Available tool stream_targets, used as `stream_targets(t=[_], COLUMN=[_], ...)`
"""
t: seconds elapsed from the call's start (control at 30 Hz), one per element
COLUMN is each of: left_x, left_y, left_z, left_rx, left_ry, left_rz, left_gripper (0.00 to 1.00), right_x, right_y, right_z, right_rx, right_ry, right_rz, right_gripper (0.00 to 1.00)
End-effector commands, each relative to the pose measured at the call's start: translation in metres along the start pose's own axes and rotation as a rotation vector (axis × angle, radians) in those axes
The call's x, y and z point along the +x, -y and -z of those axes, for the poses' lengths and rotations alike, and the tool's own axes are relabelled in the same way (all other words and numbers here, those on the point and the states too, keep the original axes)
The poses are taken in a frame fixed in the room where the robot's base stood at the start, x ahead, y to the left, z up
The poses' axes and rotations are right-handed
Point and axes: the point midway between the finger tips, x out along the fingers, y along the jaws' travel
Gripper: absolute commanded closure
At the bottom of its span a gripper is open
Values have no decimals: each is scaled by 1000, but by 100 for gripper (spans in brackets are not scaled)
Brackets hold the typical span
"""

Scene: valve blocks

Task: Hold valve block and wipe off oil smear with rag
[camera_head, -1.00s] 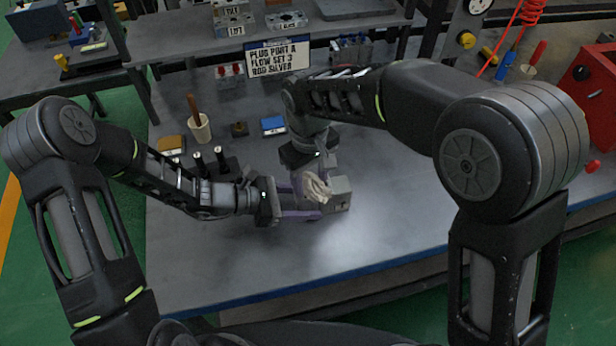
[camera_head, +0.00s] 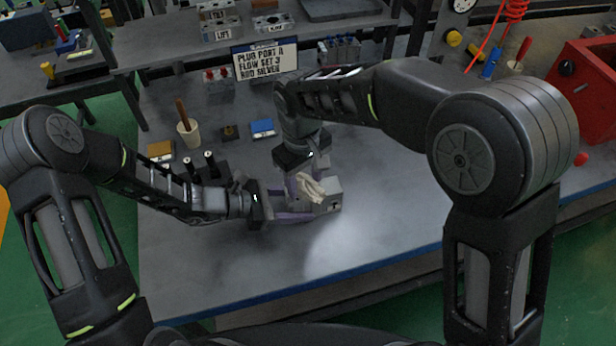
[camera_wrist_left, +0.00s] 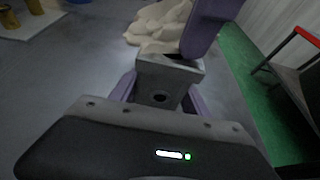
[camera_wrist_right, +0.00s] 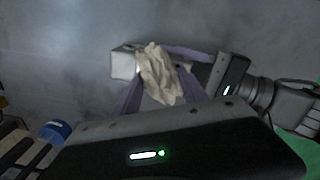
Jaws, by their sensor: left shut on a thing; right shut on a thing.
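The grey metal valve block (camera_head: 333,195) stands on the bench in front of me. It also shows in the left wrist view (camera_wrist_left: 165,88) with a dark round port on its near face. My left gripper (camera_head: 300,204) is shut on the block from the left, purple fingers on both sides. The cream rag (camera_head: 311,188) is bunched against the block and covers part of it; it shows in the right wrist view (camera_wrist_right: 159,78). My right gripper (camera_wrist_right: 155,85) is shut on the rag from above. Any oil smear is hidden or too small to see.
A sign (camera_head: 265,62) stands at the back near small red-topped valves (camera_head: 217,78). A cup with a brush (camera_head: 189,130), a yellow-brown pad (camera_head: 160,150) and a blue box (camera_head: 263,128) lie left of my right gripper. A red box (camera_head: 585,85) is far right. The front bench is clear.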

Motion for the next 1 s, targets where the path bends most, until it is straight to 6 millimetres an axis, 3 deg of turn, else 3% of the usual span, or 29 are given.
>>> stream_targets(t=[0.37,1.0], left_x=[0,0], left_y=[0,0], left_z=[-1,-1], left_rx=[1,0], left_ry=[2,2], left_rz=[0,0], left_gripper=[100,100], right_x=[-1,-54], right_y=[1,-1], right_z=[0,1], right_rx=[-1,0], right_ry=[1,-2], right_rz=[2,0], right_gripper=[82,82])
